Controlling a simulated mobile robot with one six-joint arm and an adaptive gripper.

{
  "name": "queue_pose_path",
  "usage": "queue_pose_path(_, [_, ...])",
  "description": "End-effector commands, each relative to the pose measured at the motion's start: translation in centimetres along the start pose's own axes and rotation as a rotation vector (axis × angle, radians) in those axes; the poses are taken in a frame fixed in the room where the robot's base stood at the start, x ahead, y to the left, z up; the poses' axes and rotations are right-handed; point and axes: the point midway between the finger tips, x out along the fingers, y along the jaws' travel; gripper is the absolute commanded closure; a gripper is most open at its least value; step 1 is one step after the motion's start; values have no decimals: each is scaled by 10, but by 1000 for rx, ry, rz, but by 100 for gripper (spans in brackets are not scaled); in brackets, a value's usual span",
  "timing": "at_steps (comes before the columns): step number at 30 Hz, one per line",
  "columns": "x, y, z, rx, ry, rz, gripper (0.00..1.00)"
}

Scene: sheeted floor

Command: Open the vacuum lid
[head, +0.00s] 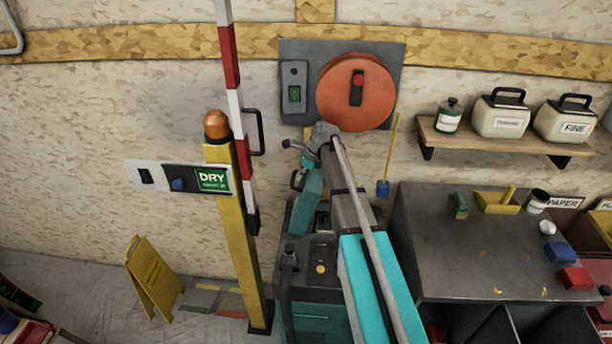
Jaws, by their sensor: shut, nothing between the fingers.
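A low machine with a dark top (318,252) and a teal front, which looks like the vacuum, stands on the floor by the wall in the head view. A yellow button and a dark hose show on its top. A teal panel (309,203) with a dark handle stands steeply above its back; it looks like the lid, tilted up, but my arm hides part of it and I cannot tell how it joins. My gripper (289,144) is shut and empty, above the panel and below the orange disc. I see no contact between gripper and panel.
A yellow post (238,240) with a striped barrier pole stands close left. A yellow floor sign (154,277) is farther left. An orange disc (340,98) is on the wall behind. A grey workbench (470,260) with small items is close right, under a shelf (500,140) of canisters.

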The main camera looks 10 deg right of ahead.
Motion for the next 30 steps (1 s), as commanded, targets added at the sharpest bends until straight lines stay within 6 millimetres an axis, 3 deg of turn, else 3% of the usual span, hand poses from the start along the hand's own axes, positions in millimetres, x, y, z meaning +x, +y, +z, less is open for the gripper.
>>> queue_pose_path(6, [10,0,0,0,0,0,100])
queue_pose_path(20, [10,0,1,-1,0,0,100])
queue_pose_path(30, [22,4,22,-18,43,10,100])
